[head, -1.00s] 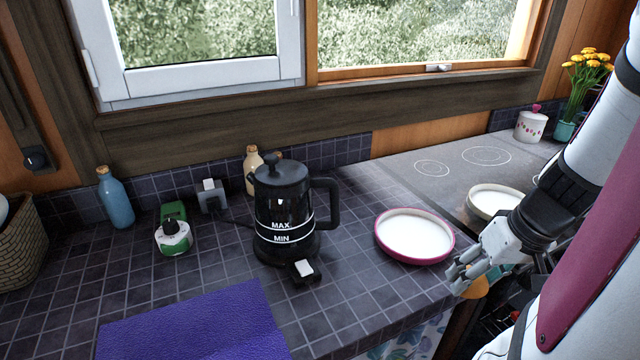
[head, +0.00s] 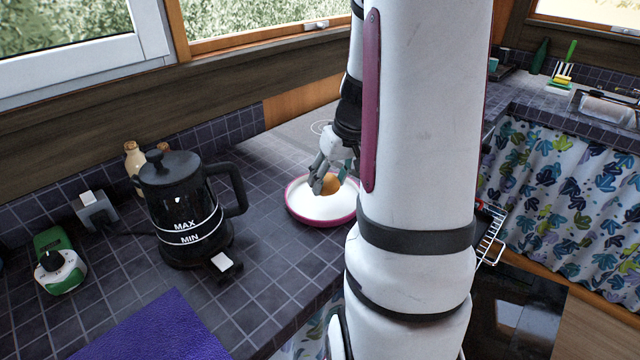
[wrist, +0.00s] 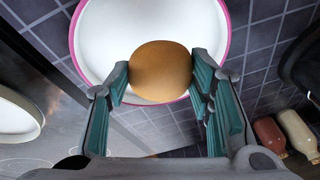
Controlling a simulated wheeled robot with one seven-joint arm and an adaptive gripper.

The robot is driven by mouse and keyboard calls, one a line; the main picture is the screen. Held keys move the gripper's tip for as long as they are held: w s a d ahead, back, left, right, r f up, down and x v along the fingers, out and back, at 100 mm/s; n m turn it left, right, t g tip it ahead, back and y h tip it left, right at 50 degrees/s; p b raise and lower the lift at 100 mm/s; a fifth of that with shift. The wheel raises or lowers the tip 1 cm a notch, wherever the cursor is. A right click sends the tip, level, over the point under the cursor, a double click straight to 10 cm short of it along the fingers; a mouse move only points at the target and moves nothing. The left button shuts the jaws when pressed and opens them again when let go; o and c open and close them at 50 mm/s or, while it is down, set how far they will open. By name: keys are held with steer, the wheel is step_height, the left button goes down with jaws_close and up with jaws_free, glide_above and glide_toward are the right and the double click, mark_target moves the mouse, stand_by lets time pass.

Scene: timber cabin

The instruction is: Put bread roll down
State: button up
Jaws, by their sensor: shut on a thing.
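The bread roll (wrist: 161,71) is round and golden brown. My gripper (wrist: 161,85) is shut on it, with a teal-padded finger on each side. In the head view the roll (head: 329,184) shows between the fingers of my gripper (head: 326,180), over the white plate with a pink rim (head: 303,214). The plate (wrist: 105,40) also lies behind the roll in the wrist view. I cannot tell whether the roll touches the plate. My arm hides part of the plate's surroundings in the head view.
A black kettle (head: 182,205) stands on the tiled counter left of the plate. A purple mat (head: 155,330) lies at the front left. A second white dish (wrist: 15,118) is on the cooktop (wrist: 50,150). Bare tiles (head: 262,275) lie in front of the plate.

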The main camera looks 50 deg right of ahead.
mark_target(325, 187)
steer(key=shift+w+d+f, duration=0.1)
steer(key=shift+w+d, duration=0.2)
steer(key=shift+w, duration=0.5)
steer(key=shift+f, duration=1.75)
steer(key=shift+f, duration=0.2)
steer(key=o, duration=1.2)
steer(key=shift+c, duration=0.2)
steer(key=shift+r, duration=0.2)
